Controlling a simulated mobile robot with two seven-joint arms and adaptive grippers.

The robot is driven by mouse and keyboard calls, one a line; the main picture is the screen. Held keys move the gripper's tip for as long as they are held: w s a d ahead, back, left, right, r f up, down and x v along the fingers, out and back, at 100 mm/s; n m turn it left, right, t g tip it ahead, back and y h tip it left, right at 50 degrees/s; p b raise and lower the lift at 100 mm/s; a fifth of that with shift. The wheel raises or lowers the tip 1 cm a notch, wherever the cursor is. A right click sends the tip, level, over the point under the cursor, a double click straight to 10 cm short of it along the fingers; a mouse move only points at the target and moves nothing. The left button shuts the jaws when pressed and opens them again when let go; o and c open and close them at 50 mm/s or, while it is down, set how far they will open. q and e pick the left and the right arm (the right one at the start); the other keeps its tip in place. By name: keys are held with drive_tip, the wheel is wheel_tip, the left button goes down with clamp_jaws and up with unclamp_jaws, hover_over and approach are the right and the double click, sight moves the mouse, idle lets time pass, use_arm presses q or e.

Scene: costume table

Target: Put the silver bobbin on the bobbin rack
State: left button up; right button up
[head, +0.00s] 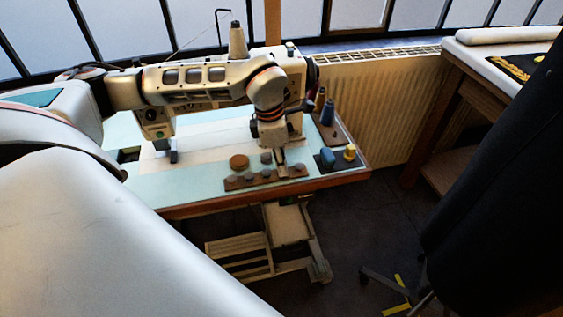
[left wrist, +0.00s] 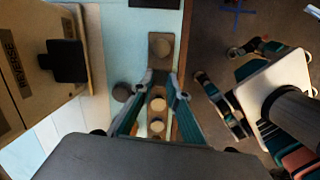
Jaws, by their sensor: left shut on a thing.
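The bobbin rack (head: 252,181) is a brown wooden strip with several round pieces along it, near the front edge of the sewing table. My left gripper (head: 281,160) points down over the right part of the rack. In the left wrist view its fingertips (left wrist: 162,86) are closed in over the rack (left wrist: 161,60), with round tan pieces on both sides of them. It is shut on a small greyish thing, taken to be the silver bobbin, mostly hidden by the fingers. I cannot tell whether it touches the rack. My right gripper is not in view.
A brown disc (head: 238,162) and a small grey round piece (head: 266,158) stand behind the rack. Right of it is a dark blue pad (head: 326,158) with a yellow spool (head: 350,152). Thread cones (head: 327,111) stand farther back. A black garment (head: 500,190) hangs at the right.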

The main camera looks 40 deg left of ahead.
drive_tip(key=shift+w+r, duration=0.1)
use_arm(q)
drive_tip(key=o, duration=0.8)
drive_tip(key=r, duration=0.4)
drive_tip(key=s+a+r, duration=0.1)
drive_tip(key=r, duration=0.6)
drive_tip(key=shift+s+a+r, duration=0.15)
drive_tip(key=shift+r, duration=0.25)
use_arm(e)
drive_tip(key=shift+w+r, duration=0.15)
